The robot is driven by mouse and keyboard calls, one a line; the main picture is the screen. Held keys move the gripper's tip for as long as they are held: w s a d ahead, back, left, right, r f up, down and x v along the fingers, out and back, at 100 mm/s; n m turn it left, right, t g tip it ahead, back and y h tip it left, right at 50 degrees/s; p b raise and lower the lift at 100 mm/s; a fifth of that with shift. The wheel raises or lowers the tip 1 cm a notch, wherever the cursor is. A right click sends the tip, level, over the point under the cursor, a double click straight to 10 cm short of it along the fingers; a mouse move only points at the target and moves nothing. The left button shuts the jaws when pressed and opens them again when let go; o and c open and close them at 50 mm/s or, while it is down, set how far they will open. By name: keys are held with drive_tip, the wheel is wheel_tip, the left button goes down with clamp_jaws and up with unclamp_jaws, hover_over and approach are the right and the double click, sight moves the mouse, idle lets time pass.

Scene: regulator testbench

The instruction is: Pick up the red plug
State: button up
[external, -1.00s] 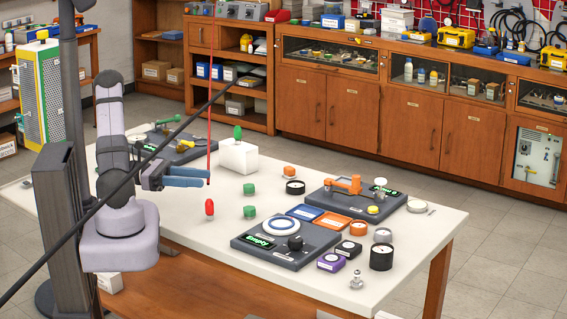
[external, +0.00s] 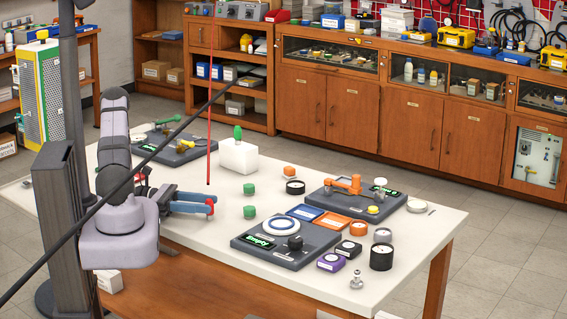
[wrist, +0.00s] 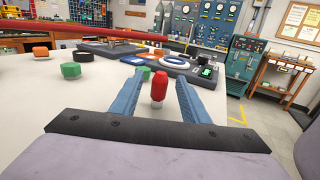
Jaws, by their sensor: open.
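The red plug (wrist: 159,86) stands upright on the white table, between the two blue fingers in the wrist view. Gaps show on both sides of it, so neither finger touches it in that view. My gripper (wrist: 161,75) is open and empty, with its fingers low and pointing across the table. In the external view my gripper (external: 213,204) is at the table's near left part. The fingers hide most of the plug there, and only a little red shows near their tips.
Green plugs (external: 249,188) (external: 249,211) stand right of the fingertips. A white block (external: 238,157) with a green top stands farther back. The dark "Empty" testbench panel (external: 286,242) is at front right. A thin red line hangs above the table.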

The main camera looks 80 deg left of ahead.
drive_tip(key=p+x, duration=0.1)
drive_tip(key=x, duration=0.3)
drive_tip(key=shift+w+d+p, duration=0.15)
drive_tip(key=shift+w+p, duration=0.15)
drive_tip(key=shift+w+d, duration=0.2)
drive_tip(key=shift+w, duration=0.4)
clamp_jaws()
